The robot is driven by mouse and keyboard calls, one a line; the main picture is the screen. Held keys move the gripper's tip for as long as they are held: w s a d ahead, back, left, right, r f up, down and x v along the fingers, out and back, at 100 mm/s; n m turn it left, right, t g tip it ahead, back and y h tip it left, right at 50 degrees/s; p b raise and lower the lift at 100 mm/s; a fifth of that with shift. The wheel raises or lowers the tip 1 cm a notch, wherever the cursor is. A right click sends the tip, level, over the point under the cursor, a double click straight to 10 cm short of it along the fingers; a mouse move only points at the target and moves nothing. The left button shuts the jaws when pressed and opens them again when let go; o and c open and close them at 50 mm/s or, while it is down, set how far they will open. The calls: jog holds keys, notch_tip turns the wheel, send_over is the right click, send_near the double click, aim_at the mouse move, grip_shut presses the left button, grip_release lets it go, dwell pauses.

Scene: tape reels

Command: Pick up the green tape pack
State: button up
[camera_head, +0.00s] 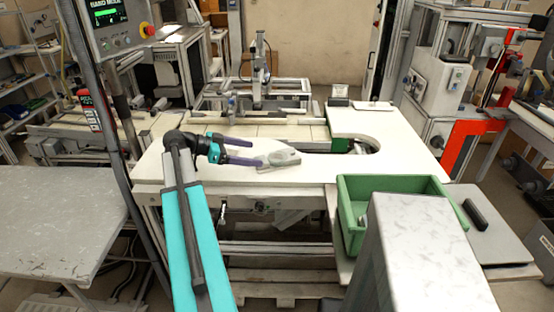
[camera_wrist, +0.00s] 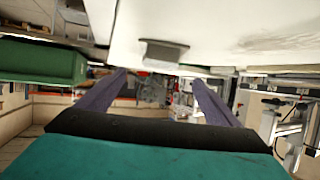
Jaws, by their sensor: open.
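My gripper (camera_head: 254,153) is open, its two purple fingers spread low over the white worktop (camera_head: 410,160). It also shows open in the wrist view (camera_wrist: 160,77), with nothing between the fingers. A pale grey object (camera_head: 280,158) lies on the worktop just beyond the fingertips in the head view; I cannot tell whether a finger touches it. A grey block (camera_wrist: 164,52) shows against the white surface in the wrist view, ahead of the fingers. I cannot make out a green tape pack in either view.
A green bin (camera_head: 395,184) stands at the front right, its inside partly hidden by a grey box-like shape; it also shows in the wrist view (camera_wrist: 40,62). The worktop has a rounded cutout at its right. A control panel (camera_head: 108,22) stands at the left. The worktop's right side is mostly clear.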

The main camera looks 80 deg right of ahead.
aim_at(277, 156)
jog(key=shift+p+x, duration=0.7)
jog(key=shift+x, duration=2.4)
jog(key=shift+s+d+f+p, duration=0.1)
jog(key=shift+s+d+p, duration=0.3)
jog(key=shift+s+p, duration=0.3)
jog(key=p+x, duration=0.1)
jog(key=x, duration=0.1)
jog(key=shift+s+d+f, duration=0.1)
jog(key=shift+s+d, duration=0.05)
jog(key=shift+s, duration=0.15)
jog(key=shift+s+d+f, duration=0.2)
jog(key=shift+s+f, duration=0.05)
jog(key=shift+s, duration=0.1)
jog(key=c, duration=1.2)
